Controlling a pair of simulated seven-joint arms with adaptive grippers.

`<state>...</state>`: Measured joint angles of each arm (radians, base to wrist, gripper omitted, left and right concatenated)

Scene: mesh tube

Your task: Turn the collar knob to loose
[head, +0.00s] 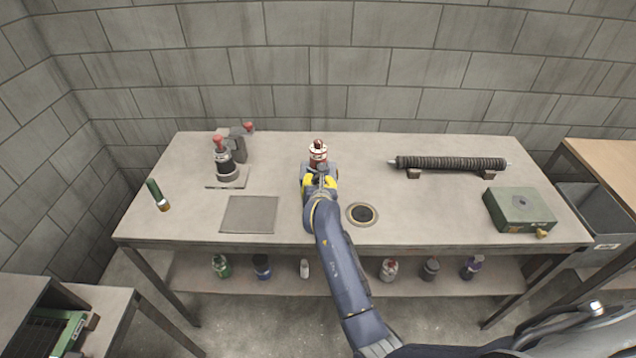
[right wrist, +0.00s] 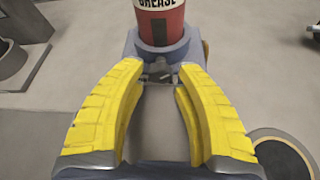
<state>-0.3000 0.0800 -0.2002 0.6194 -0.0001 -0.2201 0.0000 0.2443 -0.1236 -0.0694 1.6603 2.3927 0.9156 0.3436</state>
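A red and white can marked GREASE (head: 318,152) stands upright near the middle of the table; its lower part shows in the right wrist view (right wrist: 160,20). A blue-grey collar (right wrist: 158,52) surrounds its base. A small dark grey fitting (right wrist: 160,72) sits at the collar's near side; I cannot tell whether it is the collar knob or how it is set. My right gripper (head: 319,181) reaches toward the can. In the right wrist view its yellow fingers (right wrist: 160,76) are apart, one on each side of the fitting, with no clear grip. My left gripper is out of view.
A dark ribbed tube (head: 450,163) rests on two supports at right. A green box (head: 519,210) lies front right. A red-topped device (head: 225,160), a green cylinder (head: 158,195) and a flat grey plate (head: 249,214) are at left. A round ring (head: 362,214) lies right of my arm.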

